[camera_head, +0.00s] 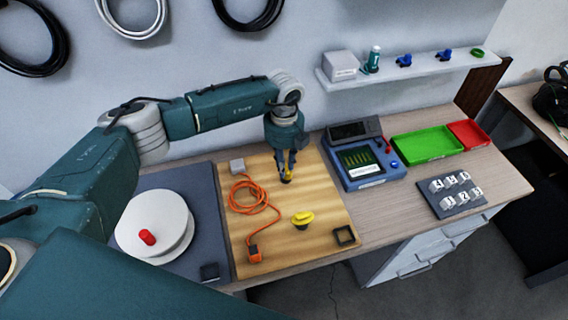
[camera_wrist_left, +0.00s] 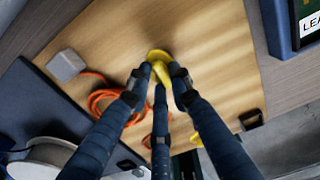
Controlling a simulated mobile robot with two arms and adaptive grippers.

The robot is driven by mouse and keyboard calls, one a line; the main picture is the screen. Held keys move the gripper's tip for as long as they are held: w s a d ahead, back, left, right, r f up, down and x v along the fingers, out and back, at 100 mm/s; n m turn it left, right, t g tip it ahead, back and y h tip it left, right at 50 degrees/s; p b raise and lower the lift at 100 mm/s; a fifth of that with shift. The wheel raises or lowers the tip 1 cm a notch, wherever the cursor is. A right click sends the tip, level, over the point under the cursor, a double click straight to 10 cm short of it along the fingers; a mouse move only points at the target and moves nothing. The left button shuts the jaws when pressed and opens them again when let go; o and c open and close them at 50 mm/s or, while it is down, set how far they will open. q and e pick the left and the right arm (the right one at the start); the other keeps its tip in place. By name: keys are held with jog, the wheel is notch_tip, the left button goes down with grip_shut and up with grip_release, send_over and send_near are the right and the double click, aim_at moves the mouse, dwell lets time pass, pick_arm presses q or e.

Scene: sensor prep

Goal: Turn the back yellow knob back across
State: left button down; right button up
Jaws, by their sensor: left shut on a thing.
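The back yellow knob (camera_head: 287,174) stands on the wooden board (camera_head: 320,215), towards its back edge. My left gripper (camera_head: 285,172) reaches down from above and is shut on this knob, hiding most of it. In the left wrist view the fingers of my left gripper (camera_wrist_left: 158,85) close around the back yellow knob (camera_wrist_left: 157,56), whose rounded top edge shows beyond them. A front yellow knob (camera_head: 302,219) sits nearer on the same board, apart from the gripper. The right gripper is not in view.
An orange cable (camera_head: 250,205) lies coiled left of the gripper. A grey block (camera_head: 237,166) is at the board's back left. A blue meter (camera_head: 364,163) stands to the right, with green (camera_head: 427,146) and red trays beyond. A white reel (camera_head: 152,224) is left.

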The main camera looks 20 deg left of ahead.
pick_arm(q)
jog(key=shift+w+f+m+b, duration=0.1)
jog(key=shift+f+m+b, duration=0.1)
jog(key=shift+m+b, duration=0.8)
jog(key=m+b, duration=0.4)
jog(key=b, duration=0.1)
jog(key=m+b, duration=0.5)
jog(key=shift+w+m, duration=0.2)
jog(key=shift+m, duration=0.1)
jog(key=m+b, duration=0.3)
jog(key=m, duration=0.1)
jog(key=shift+w+r, duration=0.1)
jog(key=shift+r, duration=0.05)
jog(key=shift+d+r+m+b, duration=0.1)
jog(key=shift+m+b, duration=0.65)
jog(key=shift+m, duration=0.35)
jog(key=c, duration=1.5)
grip_release()
jog(key=shift+c, duration=0.2)
jog(key=shift+r, duration=0.1)
